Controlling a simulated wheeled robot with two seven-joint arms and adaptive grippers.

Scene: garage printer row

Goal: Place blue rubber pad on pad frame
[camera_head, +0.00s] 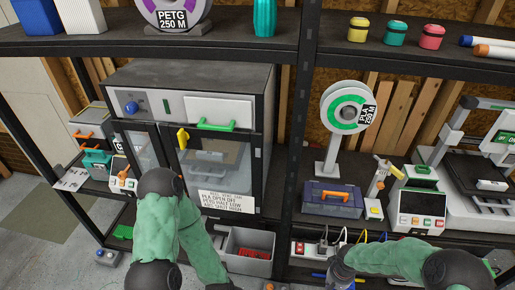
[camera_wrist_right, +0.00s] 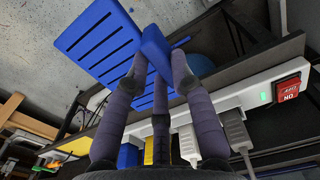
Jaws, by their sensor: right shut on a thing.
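My right gripper (camera_wrist_right: 160,68) is shut on a small blue block (camera_wrist_right: 157,48), which looks like the blue rubber pad. The pad sticks out past the fingertips. A flat blue slotted panel (camera_wrist_right: 97,38) lies beyond the pad and partly behind the fingers; it may be the pad frame, and I cannot tell whether the pad touches it. In the head view my right gripper (camera_head: 340,266) is low at the bottom, by the lower shelf, and a bit of blue (camera_head: 319,275) shows beside it. My left gripper (camera_head: 224,287) is mostly cut off at the bottom edge, so its jaws are hidden.
A white power strip (camera_wrist_right: 262,97) with a red switch (camera_wrist_right: 290,90) and several plugs runs close beside the right fingers. A grey bin (camera_head: 247,240) with red pieces stands on the lower shelf. A black shelf post (camera_head: 290,130) rises left of my right gripper.

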